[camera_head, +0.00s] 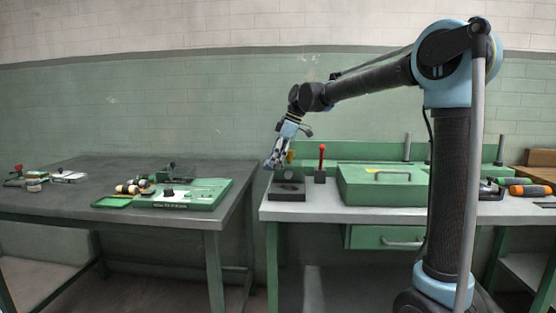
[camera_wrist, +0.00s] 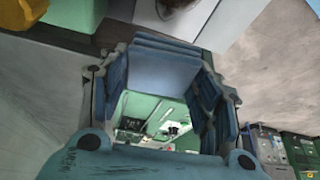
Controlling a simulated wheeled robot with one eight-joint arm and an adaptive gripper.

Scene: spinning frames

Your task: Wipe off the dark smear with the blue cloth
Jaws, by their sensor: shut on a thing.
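In the head view the cloth is too small to tell apart from the fingers. I cannot make out the dark smear in either view.
The dark left table (camera_head: 90,170) carries a green board (camera_head: 195,196) with small parts and a green tray (camera_head: 112,202). The right bench (camera_head: 330,213) holds a dark block (camera_head: 287,190), a red-knobbed lever (camera_head: 321,165), a green case (camera_head: 380,187) and orange-handled tools (camera_head: 528,190).

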